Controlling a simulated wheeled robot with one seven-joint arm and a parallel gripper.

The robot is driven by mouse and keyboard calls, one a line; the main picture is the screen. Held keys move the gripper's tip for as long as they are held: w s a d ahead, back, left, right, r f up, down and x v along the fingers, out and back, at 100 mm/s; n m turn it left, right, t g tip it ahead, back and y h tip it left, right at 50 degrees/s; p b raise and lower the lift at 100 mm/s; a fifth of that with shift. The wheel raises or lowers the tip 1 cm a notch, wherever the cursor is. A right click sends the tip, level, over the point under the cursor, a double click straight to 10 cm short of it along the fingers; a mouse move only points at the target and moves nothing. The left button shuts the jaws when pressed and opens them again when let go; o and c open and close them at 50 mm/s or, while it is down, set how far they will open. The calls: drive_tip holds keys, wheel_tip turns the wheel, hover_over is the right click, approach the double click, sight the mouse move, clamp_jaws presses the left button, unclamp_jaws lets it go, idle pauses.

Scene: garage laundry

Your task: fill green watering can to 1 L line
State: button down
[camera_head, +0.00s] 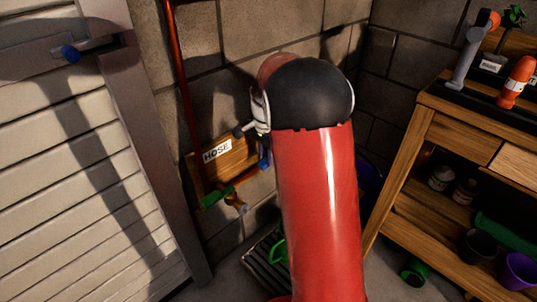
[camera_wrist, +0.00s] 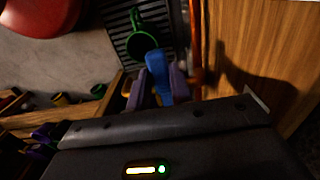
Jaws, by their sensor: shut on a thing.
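The green watering can (camera_wrist: 146,42) stands on the dark floor grate in the wrist view. In the head view only a green edge of it (camera_head: 279,252) shows beside my red arm. My gripper (camera_wrist: 160,88) is shut on a blue tap handle (camera_wrist: 155,74), which sits between its two fingers. In the head view a bit of blue (camera_head: 264,153) shows at the board beside my arm; my arm hides most of the gripper there. A brass spout (camera_head: 236,203) hangs below the board. I cannot make out the 1 L line, the water level or any stream.
A wooden board labelled HOSE (camera_head: 217,151) is on the block wall, by a copper pipe (camera_head: 184,90) and a green fitting (camera_head: 217,197). A floor grate (camera_head: 262,262) lies below. A wooden workbench (camera_head: 425,135) stands right, a slatted door (camera_head: 75,170) left.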

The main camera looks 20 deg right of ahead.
sight(266, 159)
drive_tip(key=shift+w, duration=0.1)
idle(0.3)
drive_tip(key=c, duration=1.2)
unclamp_jaws()
drive_tip(key=shift+c, duration=0.2)
drive_tip(key=shift+r+p, duration=0.3)
drive_tip(key=shift+r, duration=3.6)
